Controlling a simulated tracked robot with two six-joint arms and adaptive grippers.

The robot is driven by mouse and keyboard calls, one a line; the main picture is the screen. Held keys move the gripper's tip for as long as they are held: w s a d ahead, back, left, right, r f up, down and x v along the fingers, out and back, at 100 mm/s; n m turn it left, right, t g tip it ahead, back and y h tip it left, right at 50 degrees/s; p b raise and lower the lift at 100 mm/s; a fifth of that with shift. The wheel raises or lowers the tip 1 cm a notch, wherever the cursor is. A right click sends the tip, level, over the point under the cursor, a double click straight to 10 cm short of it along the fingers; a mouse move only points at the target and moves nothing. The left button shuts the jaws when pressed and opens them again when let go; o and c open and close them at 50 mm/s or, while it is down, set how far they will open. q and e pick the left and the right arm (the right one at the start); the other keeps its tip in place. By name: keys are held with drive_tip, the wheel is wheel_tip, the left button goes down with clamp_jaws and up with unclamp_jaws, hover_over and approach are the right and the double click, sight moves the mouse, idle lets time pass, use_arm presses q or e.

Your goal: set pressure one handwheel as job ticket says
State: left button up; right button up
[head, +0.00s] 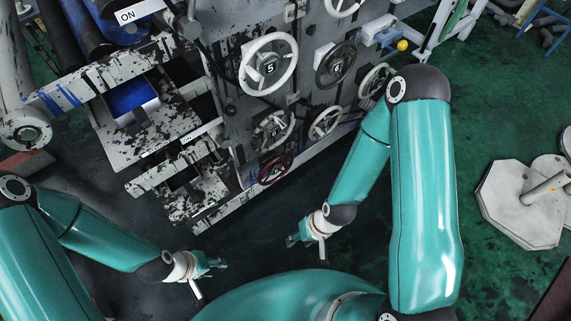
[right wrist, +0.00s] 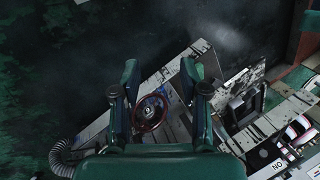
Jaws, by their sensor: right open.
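A dark red handwheel (head: 275,168) sits low on the machine's panel. It also shows between my right fingers in the right wrist view (right wrist: 151,113). Other handwheels are above it: a white one marked 5 (head: 268,64), a dark one marked 6 (head: 335,65) and several smaller ones. I cannot read which is pressure one, and I see no job ticket.
The machine's white, paint-chipped frame (head: 190,212) stands ahead, with ON labels (head: 140,12). A white octagonal base (head: 520,205) stands on the floor at right. A ribbed hose (right wrist: 62,158) runs at lower left in the wrist view. Dark green floor is clear between my grippers and the machine.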

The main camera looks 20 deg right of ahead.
drive_tip(key=w+d+f+n+t+b, duration=0.1)
drive_tip(key=w+d+f+t+b, duration=0.25)
drive_tip(key=w+f, duration=0.45)
drive_tip(key=w+d+f+n+t+b, duration=0.1)
drive_tip(key=w+d+f+t+b, duration=0.1)
drive_tip(key=w+f+t+b, duration=0.4)
drive_tip(key=n+t+y+b, duration=0.2)
drive_tip(key=n+t+b, duration=0.15)
drive_tip(key=t, duration=0.35)
approach(286, 166)
drive_tip(key=shift+n, duration=0.25)
drive_tip(key=x, duration=0.3)
drive_tip(key=b+x, duration=0.1)
drive_tip(key=x, duration=0.3)
drive_tip(key=f+x, duration=0.1)
drive_tip(key=x, duration=0.2)
drive_tip(key=shift+w, duration=0.45)
drive_tip(key=shift+c, duration=0.3)
clamp_jaws()
